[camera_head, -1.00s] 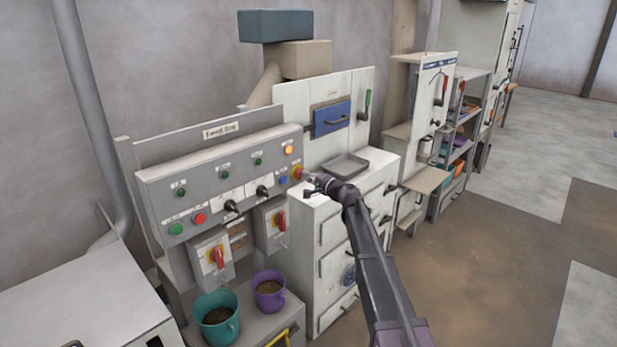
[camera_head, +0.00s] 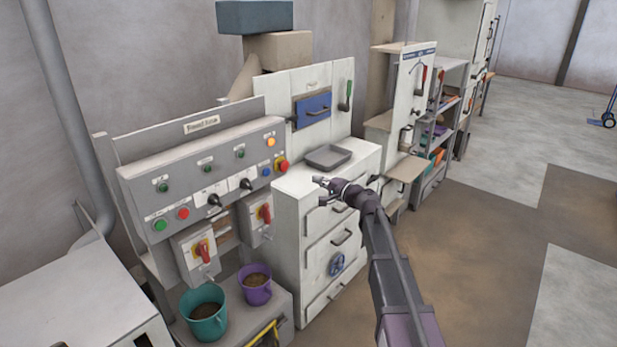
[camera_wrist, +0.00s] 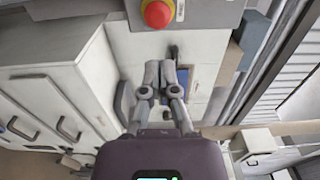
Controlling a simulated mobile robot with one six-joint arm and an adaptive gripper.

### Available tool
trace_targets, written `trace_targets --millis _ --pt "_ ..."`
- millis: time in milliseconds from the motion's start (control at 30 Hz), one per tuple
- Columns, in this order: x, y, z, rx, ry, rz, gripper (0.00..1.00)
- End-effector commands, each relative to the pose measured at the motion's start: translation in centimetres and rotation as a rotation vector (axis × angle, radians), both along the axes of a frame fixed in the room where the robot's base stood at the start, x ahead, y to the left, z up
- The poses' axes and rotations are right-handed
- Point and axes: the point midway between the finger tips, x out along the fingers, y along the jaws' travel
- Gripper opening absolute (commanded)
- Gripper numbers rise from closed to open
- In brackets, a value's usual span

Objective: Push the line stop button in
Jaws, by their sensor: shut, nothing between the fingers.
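A red mushroom button on a yellow base (camera_head: 282,166) sits at the right end of the grey control panel (camera_head: 150,200). It also shows at the top of the wrist view (camera_wrist: 157,13). A smaller flat red button (camera_head: 183,213) is at the panel's lower left, beside a green one. The labels are too small to read. Whether the mushroom button is in or out I cannot tell. My gripper (camera_head: 322,188) is to the right of the mushroom button, apart from it, in front of the white drawer cabinet. In the wrist view its fingers (camera_wrist: 166,72) are together and empty, below the button.
A blue button (camera_head: 266,171) and an orange lamp (camera_head: 271,142) are close to the mushroom button. Two red-handled switches (camera_head: 203,251) hang below the panel. A grey tray (camera_head: 328,157) lies on the white cabinet (camera_head: 310,245). Teal (camera_head: 205,319) and purple (camera_head: 256,290) buckets stand below.

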Motion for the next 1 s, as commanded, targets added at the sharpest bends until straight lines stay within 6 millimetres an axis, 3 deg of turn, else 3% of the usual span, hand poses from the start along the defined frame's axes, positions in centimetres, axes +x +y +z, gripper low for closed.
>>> trace_targets --millis 200,667,867,1000 --pt "-0.8 -0.9 0.0 0.0 0.0 0.0 0.0" --pt "-1.1 -0.9 -0.1 -0.011 -0.001 0.005 0.0" --pt "-3.2 -0.8 -1.5 -0.099 -0.002 0.042 0.0" --pt "-6.1 -0.9 -3.5 -0.229 0.003 0.096 0.0"
